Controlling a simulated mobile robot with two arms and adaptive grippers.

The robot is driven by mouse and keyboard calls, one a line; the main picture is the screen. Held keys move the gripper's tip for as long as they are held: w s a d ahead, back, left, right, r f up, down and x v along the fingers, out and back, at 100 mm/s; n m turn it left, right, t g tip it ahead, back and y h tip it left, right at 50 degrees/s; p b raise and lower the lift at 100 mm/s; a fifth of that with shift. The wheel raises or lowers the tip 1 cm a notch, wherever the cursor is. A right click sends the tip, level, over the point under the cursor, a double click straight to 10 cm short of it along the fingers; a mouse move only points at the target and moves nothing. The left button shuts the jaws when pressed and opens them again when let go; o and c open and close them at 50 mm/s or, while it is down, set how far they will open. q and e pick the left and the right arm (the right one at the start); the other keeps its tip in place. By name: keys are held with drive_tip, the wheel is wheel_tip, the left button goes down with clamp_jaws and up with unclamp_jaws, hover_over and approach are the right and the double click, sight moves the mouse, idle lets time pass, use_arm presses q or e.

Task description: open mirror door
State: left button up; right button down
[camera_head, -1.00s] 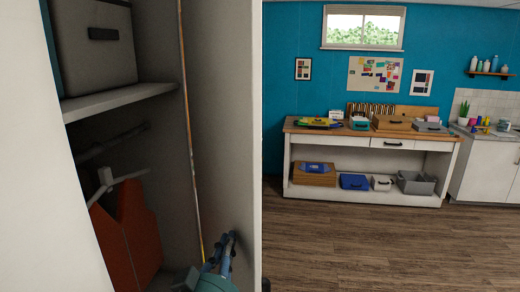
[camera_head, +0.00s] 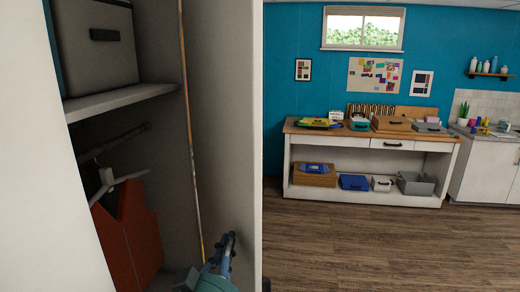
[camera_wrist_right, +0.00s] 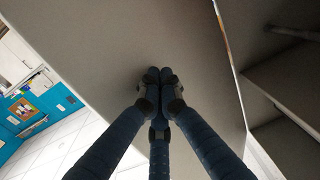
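The cabinet stands open at the left of the head view. A tall pale grey panel (camera_head: 224,120), which looks like the open door seen from its inner side, is at the right of the opening. A narrow strip with coloured reflections (camera_head: 188,130) runs down its left edge; it also shows in the right wrist view (camera_wrist_right: 224,45). My right gripper (camera_head: 226,250) is low in front of the panel. In the right wrist view, its blue fingers (camera_wrist_right: 160,78) are together with nothing visible between them, close to the panel; contact is unclear. My left gripper is out of view.
Inside the cabinet are a grey bin (camera_head: 95,45) on a shelf (camera_head: 115,100) and an orange garment (camera_head: 128,235) on a hanger (camera_head: 112,182). A white panel (camera_head: 40,190) fills the left edge. A workbench (camera_head: 365,160) stands far back, with clear wooden floor (camera_head: 390,245) before it.

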sight(252, 237)
drive_tip(key=shift+d, duration=0.1)
idle(0.3)
drive_tip(key=shift+w+d+f+b, duration=0.15)
drive_tip(key=shift+w+d, duration=0.2)
drive_tip(key=shift+d, duration=0.2)
drive_tip(key=shift+w+d+r+b, duration=0.15)
drive_tip(key=shift+w+d, duration=0.2)
drive_tip(key=shift+d, duration=0.2)
drive_tip(key=shift+w+d, duration=0.3)
drive_tip(key=shift+d, duration=0.35)
drive_tip(key=shift+w+d, duration=0.3)
drive_tip(key=shift+d, duration=0.3)
drive_tip(key=shift+w+d+b, duration=0.25)
drive_tip(key=shift+w+d, duration=0.25)
drive_tip(key=shift+d, duration=0.35)
drive_tip(key=shift+w+d+b, duration=0.25)
drive_tip(key=shift+w+d, duration=0.25)
drive_tip(key=shift+d, duration=0.3)
drive_tip(key=shift+w+d, duration=0.6)
drive_tip(key=shift+d, duration=0.2)
drive_tip(key=shift+w+d, duration=0.55)
drive_tip(key=shift+d, duration=0.2)
